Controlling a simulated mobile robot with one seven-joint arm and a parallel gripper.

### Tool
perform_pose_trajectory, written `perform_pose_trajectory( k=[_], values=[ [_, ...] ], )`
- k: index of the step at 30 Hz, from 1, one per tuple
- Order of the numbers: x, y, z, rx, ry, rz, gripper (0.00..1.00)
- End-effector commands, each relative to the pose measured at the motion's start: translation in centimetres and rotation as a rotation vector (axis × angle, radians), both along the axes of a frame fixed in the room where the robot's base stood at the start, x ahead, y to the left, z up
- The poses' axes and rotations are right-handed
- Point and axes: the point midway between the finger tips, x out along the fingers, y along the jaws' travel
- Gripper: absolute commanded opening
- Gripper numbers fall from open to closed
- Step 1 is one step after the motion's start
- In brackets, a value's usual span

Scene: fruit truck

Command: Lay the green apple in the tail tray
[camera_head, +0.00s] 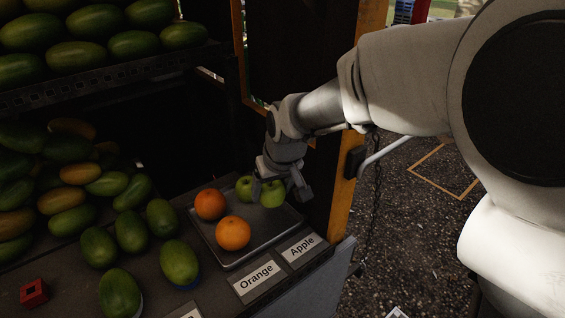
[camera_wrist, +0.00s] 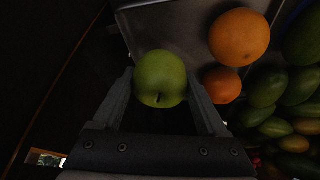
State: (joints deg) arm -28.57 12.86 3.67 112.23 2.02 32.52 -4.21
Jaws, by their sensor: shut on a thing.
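My gripper (camera_head: 280,190) is shut on a green apple (camera_head: 272,195), with one finger on each side of it. In the wrist view the apple (camera_wrist: 160,79) sits between the fingertips (camera_wrist: 160,88), its stem showing. It is at the back right of the grey metal tray (camera_head: 260,245), behind the "Apple" label. I cannot tell whether it touches the tray floor. A second green fruit shape (camera_head: 244,188) shows left of the near finger, partly covered; it is not visible in the wrist view.
Two oranges, one in front (camera_head: 233,233) and one behind (camera_head: 210,204), lie in the tray's left part. "Orange" (camera_head: 256,280) and "Apple" (camera_head: 302,248) labels stand at its front. Mangoes (camera_head: 130,231) crowd the left. A wooden post (camera_head: 345,210) rises close on the right. The tray's front right is bare.

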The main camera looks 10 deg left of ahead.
Motion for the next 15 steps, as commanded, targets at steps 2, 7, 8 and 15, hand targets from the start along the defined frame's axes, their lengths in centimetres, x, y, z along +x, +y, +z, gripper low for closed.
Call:
perform_pose_trajectory(
  k=[2, 7, 8, 15],
  values=[
    [0.0, 0.0, -0.2, 0.001, -0.001, 0.0, 0.09],
    [0.0, 0.0, -1.1, 0.0, 0.0, 0.0, 0.09],
    [0.0, 0.0, -1.3, 0.0, 0.0, 0.0, 0.09],
    [0.0, 0.0, -3.5, -0.001, 0.001, 0.0, 0.09]
  ],
)
